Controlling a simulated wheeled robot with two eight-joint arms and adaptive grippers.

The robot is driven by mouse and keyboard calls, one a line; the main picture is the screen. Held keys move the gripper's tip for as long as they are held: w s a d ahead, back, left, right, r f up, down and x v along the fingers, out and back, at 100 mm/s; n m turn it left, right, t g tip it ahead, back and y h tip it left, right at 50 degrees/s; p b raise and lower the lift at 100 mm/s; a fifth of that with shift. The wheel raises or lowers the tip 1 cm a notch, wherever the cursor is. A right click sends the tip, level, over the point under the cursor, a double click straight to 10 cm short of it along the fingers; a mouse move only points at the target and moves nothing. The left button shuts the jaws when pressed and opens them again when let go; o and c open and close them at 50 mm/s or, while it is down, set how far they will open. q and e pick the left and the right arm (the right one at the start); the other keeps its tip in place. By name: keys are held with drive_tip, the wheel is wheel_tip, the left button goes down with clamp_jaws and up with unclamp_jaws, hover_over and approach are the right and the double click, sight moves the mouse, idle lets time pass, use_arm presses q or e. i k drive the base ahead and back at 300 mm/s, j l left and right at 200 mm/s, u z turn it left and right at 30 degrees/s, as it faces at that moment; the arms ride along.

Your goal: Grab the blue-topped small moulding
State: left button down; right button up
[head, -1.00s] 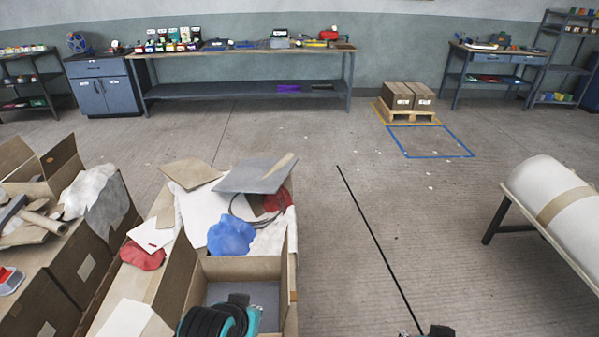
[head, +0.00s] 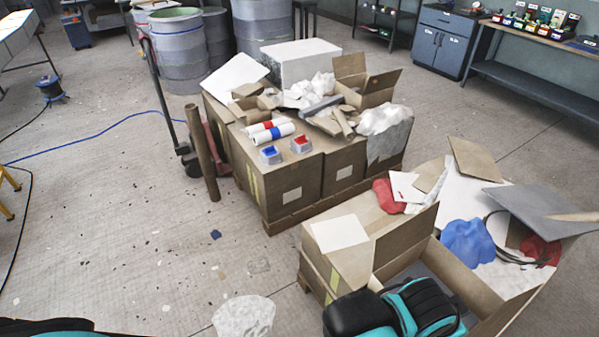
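The blue-topped small moulding (head: 270,154) is a small pale block with a blue top. It sits near the front edge of a cardboard box top in the middle of the head view. A similar red-topped moulding (head: 301,144) stands just right of it, slightly farther back. Black and teal links of one of my arms show at the bottom, over the open box, well in front of the mouldings. No fingertips of either gripper are in view. Nothing of mine touches the mouldings.
Rolls with red and blue bands (head: 270,132) lie behind the mouldings. A nearer open cardboard box (head: 405,240) stands to the right, with a blue bag (head: 466,242) and scrap beyond. A white textured object (head: 243,318) is at the bottom. Floor at left is largely clear.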

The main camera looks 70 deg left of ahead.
sight(270, 155)
drive_tip(key=u, duration=2.7)
drive_tip(key=i+z, duration=0.1)
drive_tip(key=z, duration=0.75)
drive_tip(key=i+j+z, duration=0.25)
drive_tip(key=j+z, duration=0.3)
drive_tip(key=j, duration=0.15)
drive_tip(key=i+j+z, duration=0.1)
drive_tip(key=j+z, duration=0.15)
drive_tip(key=j, duration=0.15)
drive_tip(key=i+j+z, duration=0.1)
drive_tip(key=j+z, duration=0.2)
drive_tip(key=i+j+z, duration=0.1)
drive_tip(key=j, duration=2.4)
drive_tip(key=i+z, duration=0.05)
